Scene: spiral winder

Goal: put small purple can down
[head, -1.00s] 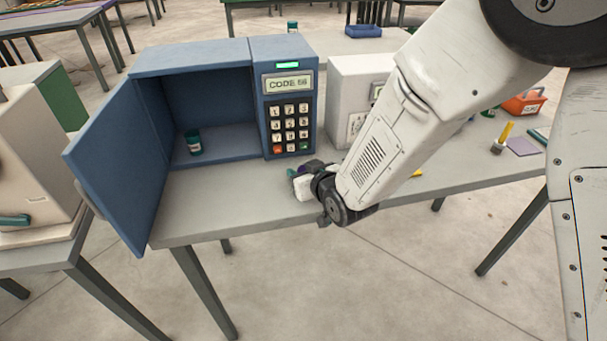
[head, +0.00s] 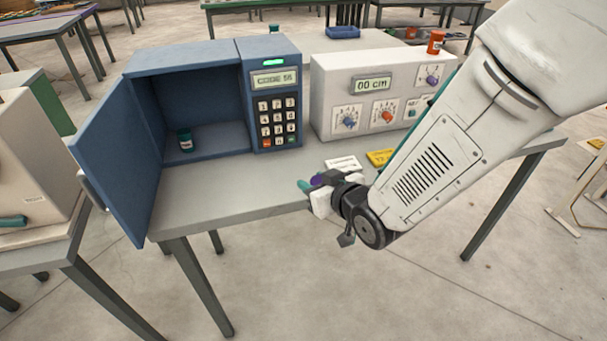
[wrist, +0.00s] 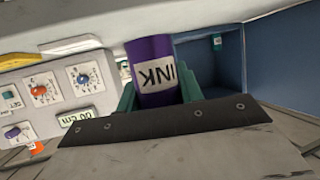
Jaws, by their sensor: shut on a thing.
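The small purple can (wrist: 152,70) has a white label reading INK and is held between the green fingertips of my gripper (wrist: 158,90) in the wrist view. In the head view, my gripper (head: 310,187) is near the front edge of the grey table (head: 215,195), in front of the white machine. Only a bit of the purple can (head: 317,181) shows there, beside the teal fingertip. Whether the can touches the table cannot be told.
A blue safe (head: 195,62) with its door (head: 112,160) open stands at the left and holds a dark teal can (head: 185,140). A white machine (head: 340,85) reading 00 cm stands to its right. White and yellow cards (head: 381,157) lie in front. Tabletop before the safe is clear.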

